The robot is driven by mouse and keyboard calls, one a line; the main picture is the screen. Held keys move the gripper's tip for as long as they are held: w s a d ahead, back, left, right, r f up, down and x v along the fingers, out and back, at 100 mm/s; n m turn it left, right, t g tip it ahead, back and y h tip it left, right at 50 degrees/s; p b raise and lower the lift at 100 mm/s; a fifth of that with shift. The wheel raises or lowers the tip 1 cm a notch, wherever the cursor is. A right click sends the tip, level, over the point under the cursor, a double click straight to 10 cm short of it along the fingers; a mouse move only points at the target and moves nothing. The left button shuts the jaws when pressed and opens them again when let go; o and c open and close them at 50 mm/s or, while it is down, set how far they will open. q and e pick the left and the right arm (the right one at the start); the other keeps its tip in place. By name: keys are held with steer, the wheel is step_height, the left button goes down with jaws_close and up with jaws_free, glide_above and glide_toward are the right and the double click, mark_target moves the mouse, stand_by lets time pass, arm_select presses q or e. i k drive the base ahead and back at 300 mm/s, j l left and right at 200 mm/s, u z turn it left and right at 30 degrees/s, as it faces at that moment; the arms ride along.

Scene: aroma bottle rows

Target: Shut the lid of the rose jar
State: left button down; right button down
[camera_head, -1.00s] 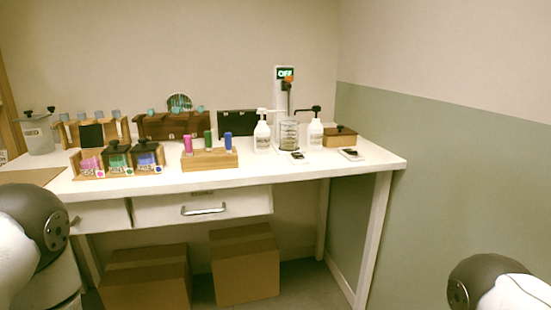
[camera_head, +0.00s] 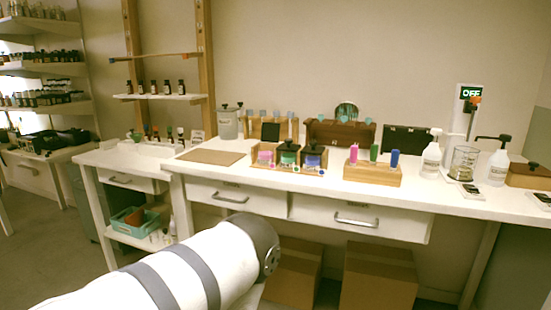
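The jar with pink contents (camera_head: 266,155), which looks like the rose jar, stands at the left of a row of three in a wooden holder on the white table. No dark knobbed lid sits over it. A dark square panel (camera_head: 270,132) stands upright just behind it and looks like its raised lid, though the hinge is too small to make out. The green jar (camera_head: 288,155) and the blue jar (camera_head: 312,157) beside it have dark knobbed lids on. My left arm shows in the foreground, well short of the jars. Neither gripper is in view.
A flat brown board (camera_head: 211,157) lies left of the jars. A wooden block (camera_head: 372,173) with pink, green and blue pieces stands to their right. White pump bottles (camera_head: 431,160) and a glass beaker (camera_head: 463,163) are further right. The table front before the jars is clear.

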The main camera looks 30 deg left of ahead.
mark_target(270, 131)
steer(key=i+j, duration=0.1)
steer(key=j, duration=1.15)
steer(key=i+j, duration=0.15)
steer(key=j, duration=0.45)
steer(key=z, duration=0.05)
